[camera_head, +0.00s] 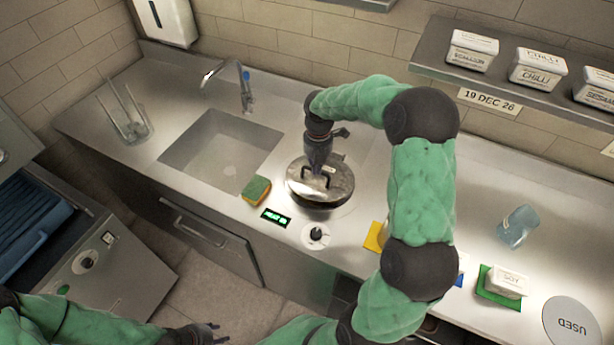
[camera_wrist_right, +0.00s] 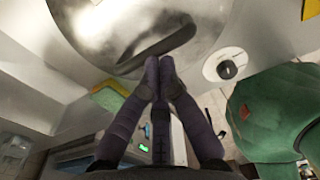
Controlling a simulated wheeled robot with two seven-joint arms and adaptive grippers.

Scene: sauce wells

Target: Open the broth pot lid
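The broth pot's round steel lid (camera_head: 337,193) sits on the pot in the counter, right of the sink. Its arched dark handle (camera_head: 319,181) is on top. My right gripper (camera_head: 317,170) points down at the handle. In the right wrist view its fingertips (camera_wrist_right: 159,64) are close together at the dark handle bar (camera_wrist_right: 172,42), with the shiny lid (camera_wrist_right: 205,22) around it. The fingers look shut on the handle, though the contact itself is partly hidden. My left gripper (camera_head: 219,333) is low at the bottom edge, away from the counter, its fingers apart and empty.
A yellow-green sponge (camera_head: 256,190), a lit display (camera_head: 276,218) and a round knob (camera_head: 316,235) stand near the pot. The sink (camera_head: 222,150) is to the left. A blue glass (camera_head: 517,226) and a white sauce tub (camera_head: 506,282) are to the right. A shelf (camera_head: 520,82) hangs above.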

